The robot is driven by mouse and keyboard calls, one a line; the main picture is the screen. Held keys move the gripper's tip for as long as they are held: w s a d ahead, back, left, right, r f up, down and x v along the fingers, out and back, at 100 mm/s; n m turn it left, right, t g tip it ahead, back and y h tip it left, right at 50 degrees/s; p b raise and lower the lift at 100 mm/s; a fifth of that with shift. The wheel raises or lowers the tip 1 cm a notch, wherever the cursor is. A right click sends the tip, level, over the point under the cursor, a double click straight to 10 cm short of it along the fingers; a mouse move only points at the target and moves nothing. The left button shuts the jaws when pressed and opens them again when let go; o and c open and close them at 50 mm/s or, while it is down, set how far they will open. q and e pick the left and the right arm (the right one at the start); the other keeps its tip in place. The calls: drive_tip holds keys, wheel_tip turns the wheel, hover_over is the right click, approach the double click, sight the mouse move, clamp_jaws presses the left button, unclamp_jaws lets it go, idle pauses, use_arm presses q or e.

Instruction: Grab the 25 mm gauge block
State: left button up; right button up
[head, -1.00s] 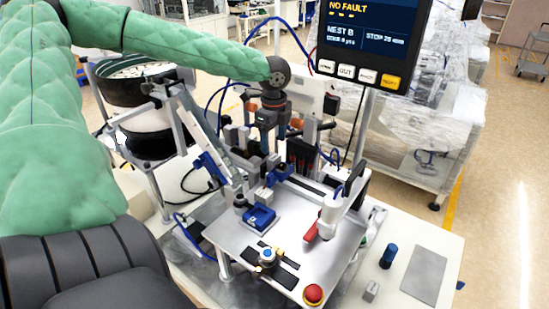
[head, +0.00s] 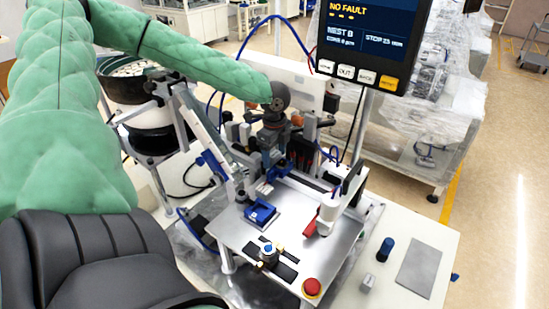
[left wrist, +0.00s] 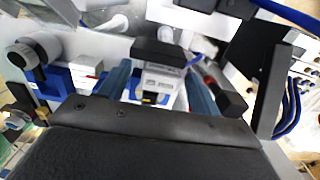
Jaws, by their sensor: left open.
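My left gripper (head: 268,165) comes in from the left and points down over the back of the metal plate, behind the blue holder (head: 262,213). It is open. In the left wrist view its two fingers (left wrist: 160,88) stand on either side of a pale grey block with dark printing (left wrist: 158,78), with gaps showing. I cannot read the printing, so I cannot tell whether this is the 25 mm gauge block. A small grey block (head: 368,283) lies on the white table at the front right. My right gripper is not in view.
A blue-capped cylinder (head: 385,249) and a grey pad (head: 419,268) are on the table. A screen (head: 362,35) stands behind.

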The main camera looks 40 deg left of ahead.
use_arm(q)
drive_tip(key=shift+f, duration=0.25)
drive_tip(key=c, duration=1.1)
drive_tip(key=shift+c, duration=0.2)
